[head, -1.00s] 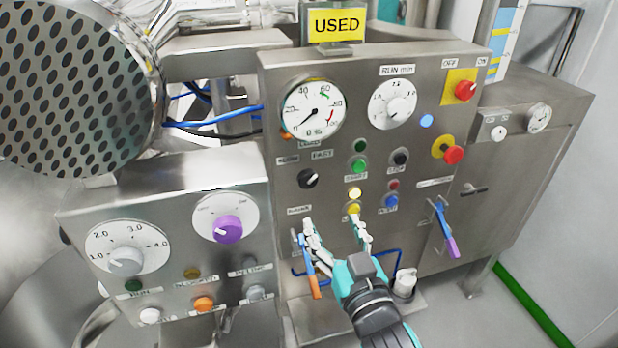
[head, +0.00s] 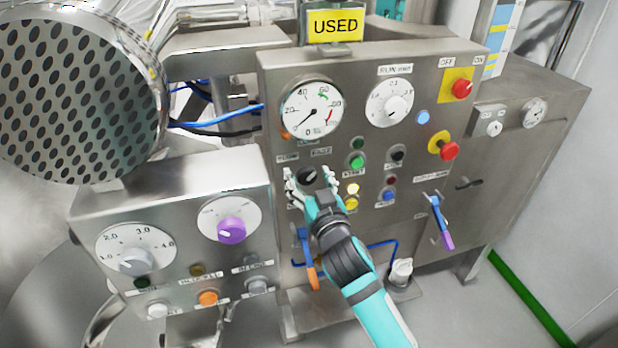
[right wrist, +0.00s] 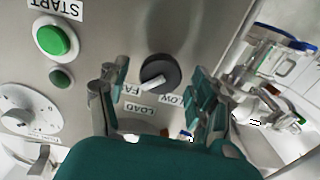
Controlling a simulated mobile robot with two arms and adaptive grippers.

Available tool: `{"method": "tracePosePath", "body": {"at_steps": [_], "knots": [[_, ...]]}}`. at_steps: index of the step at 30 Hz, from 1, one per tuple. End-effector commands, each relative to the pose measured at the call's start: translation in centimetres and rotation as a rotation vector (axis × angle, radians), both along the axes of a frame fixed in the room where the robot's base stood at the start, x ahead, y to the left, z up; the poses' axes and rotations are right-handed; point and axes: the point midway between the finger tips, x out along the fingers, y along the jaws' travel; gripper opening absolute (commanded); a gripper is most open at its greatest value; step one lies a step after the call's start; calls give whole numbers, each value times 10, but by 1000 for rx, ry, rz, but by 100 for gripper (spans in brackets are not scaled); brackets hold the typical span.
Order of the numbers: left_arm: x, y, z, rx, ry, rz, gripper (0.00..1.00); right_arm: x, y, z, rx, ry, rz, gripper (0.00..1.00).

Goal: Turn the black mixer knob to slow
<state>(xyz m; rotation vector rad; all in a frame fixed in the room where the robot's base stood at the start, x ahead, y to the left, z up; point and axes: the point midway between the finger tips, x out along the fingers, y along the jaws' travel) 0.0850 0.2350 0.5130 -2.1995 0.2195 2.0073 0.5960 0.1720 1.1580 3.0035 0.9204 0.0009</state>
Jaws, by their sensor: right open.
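The black mixer knob (head: 307,177) is on the steel control panel, below the gauge and the SLOW and FAST labels. It is partly covered by my right gripper in the head view. My right gripper (head: 312,181) is open, its fingers on either side of the knob. In the right wrist view the knob (right wrist: 162,70) sits between the two spread fingers, with a gap on both sides. My left gripper is not in view.
An orange-tipped lever (head: 311,272) hangs below. A box with a purple knob (head: 231,230) stands out at the left.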

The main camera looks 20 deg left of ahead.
Motion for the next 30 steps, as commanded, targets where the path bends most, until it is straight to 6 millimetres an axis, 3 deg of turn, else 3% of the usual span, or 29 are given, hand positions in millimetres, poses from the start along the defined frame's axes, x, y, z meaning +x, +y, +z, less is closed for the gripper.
{"method": "tracePosePath", "body": {"at_steps": [3, 16, 30], "knots": [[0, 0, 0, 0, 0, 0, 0, 0, 0, 0, 0, 0, 0, 64], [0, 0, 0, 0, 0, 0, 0, 0, 0, 0, -1, 1, 0, 9], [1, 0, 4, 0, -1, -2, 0, 0, 0, 0, -111, -73, -1, 9]]}}
